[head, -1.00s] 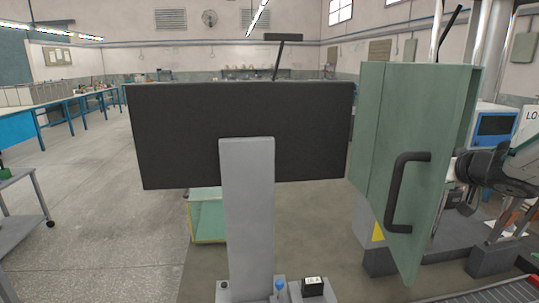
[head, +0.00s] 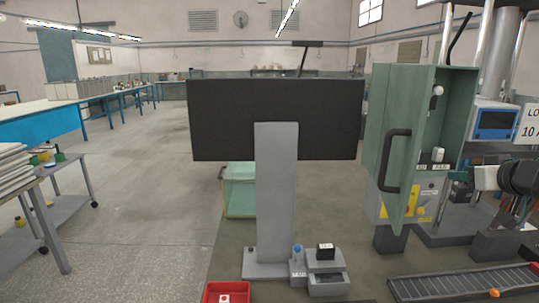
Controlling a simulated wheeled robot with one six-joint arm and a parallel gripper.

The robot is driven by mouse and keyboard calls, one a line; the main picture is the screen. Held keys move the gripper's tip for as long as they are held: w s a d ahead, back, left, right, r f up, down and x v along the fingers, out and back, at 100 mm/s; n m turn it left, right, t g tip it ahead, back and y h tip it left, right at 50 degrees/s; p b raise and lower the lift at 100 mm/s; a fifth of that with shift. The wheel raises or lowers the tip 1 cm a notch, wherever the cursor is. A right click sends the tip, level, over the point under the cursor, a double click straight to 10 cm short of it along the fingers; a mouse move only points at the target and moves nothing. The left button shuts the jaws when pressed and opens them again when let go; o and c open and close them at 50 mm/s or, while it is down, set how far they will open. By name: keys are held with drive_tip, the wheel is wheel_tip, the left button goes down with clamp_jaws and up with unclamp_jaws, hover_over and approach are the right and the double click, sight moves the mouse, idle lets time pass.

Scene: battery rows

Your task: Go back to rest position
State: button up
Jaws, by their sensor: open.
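My gripper (head: 459,176) is at the right, small and dark at the end of my arm. It points left, beside the green cabinet (head: 396,110), with its fingers hard to make out. It is open, and I see nothing held in it. The cabinet door stands open, with a black handle (head: 396,160) on its outer face. A round white piece (head: 437,90) shows inside the cabinet, and small white pieces (head: 437,155) stand low in it.
A black panel (head: 275,120) on a grey post (head: 276,200) stands in the middle. A grey station with a black block (head: 325,250), a red bin (head: 226,291) and a dark conveyor (head: 465,283) lie in front. A cart (head: 62,210) stands left.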

drive_tip(key=s+d+f+m+g+h, duration=0.2)
drive_tip(key=s+d+f+g+h, duration=0.15)
drive_tip(key=d+h, duration=0.3)
drive_tip(key=s+a+f+m+g, duration=0.25)
drive_tip(key=s+g, duration=0.25)
drive_tip(key=s, duration=0.4)
drive_tip(key=s+a+n+g+y, duration=0.1)
drive_tip(key=s+a+y, duration=0.1)
drive_tip(key=s+a, duration=0.3)
drive_tip(key=s+a+n+g+y, duration=0.1)
drive_tip(key=s+a, duration=0.4)
drive_tip(key=a, duration=0.6)
drive_tip(key=s+a+n+g+y, duration=0.1)
drive_tip(key=s+a+n+y, duration=0.1)
drive_tip(key=s+a, duration=0.3)
drive_tip(key=a+y, duration=0.1)
drive_tip(key=a, duration=0.2)
drive_tip(key=shift+s+a+g, duration=0.15)
drive_tip(key=shift+s+g, duration=0.15)
drive_tip(key=shift+g, duration=0.05)
drive_tip(key=shift+y, duration=0.25)
